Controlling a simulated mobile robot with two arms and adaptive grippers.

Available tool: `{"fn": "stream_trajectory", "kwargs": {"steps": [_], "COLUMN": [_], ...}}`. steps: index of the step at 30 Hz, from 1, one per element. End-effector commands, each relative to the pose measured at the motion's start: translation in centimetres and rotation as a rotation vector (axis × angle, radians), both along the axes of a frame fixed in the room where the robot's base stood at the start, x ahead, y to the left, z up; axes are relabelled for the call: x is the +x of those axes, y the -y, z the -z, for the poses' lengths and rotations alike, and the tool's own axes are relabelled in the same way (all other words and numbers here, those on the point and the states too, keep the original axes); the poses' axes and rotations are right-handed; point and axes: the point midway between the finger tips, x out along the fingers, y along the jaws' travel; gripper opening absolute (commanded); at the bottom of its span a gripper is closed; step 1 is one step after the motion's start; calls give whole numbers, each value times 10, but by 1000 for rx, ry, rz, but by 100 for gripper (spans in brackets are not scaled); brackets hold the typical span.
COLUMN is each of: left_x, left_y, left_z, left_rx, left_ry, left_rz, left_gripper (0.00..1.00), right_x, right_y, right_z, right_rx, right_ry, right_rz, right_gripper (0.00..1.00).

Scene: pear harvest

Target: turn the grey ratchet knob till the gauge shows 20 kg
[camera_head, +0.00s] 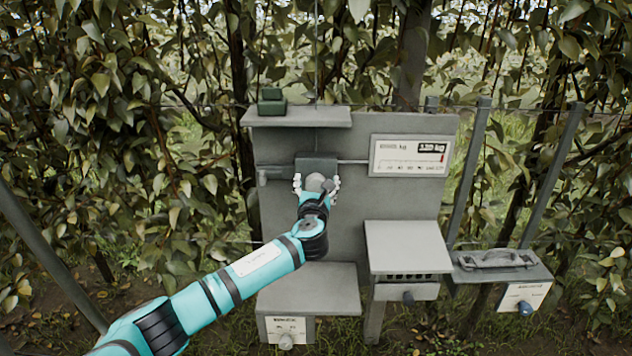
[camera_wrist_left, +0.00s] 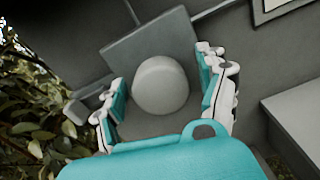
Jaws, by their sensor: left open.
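The grey ratchet knob (camera_wrist_left: 161,86) is a round light-grey knob on a dark square housing (camera_head: 316,167) on the grey panel. My left gripper (camera_head: 316,185) is in front of it. In the left wrist view my left gripper (camera_wrist_left: 160,90) is open, with one finger on each side of the knob and gaps showing between pads and knob. The knob also shows partly between the fingers in the head view (camera_head: 316,181). The gauge (camera_head: 411,156) is a white plate to the upper right with a dark display whose number is too blurred to read surely. The right gripper is not seen.
A green block (camera_head: 271,101) stands on the upper shelf (camera_head: 300,118). A grey shelf box (camera_head: 407,247) and a lower left box (camera_head: 308,290) stick out below the panel. A grey handled case (camera_head: 500,265) is at the right. A wire runs up from the housing; leafy trees surround the panel.

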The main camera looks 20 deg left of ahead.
Motion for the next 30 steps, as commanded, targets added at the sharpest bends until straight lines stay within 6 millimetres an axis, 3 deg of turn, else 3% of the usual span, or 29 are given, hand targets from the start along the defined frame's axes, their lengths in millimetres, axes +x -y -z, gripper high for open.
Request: {"fn": "stream_trajectory", "kwargs": {"steps": [10,23,30], "left_x": [4,3,3], "left_y": [-1,-1,-1], "left_z": [0,0,1], "left_rx": [0,0,-18], "left_ry": [0,0,5], "left_rz": [0,0,1], "left_gripper": [74,19,17], "right_x": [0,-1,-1], "right_y": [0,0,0], "right_z": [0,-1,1], "right_rx": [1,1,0], "right_ry": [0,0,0], "right_rz": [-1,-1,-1], "right_gripper": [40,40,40]}}
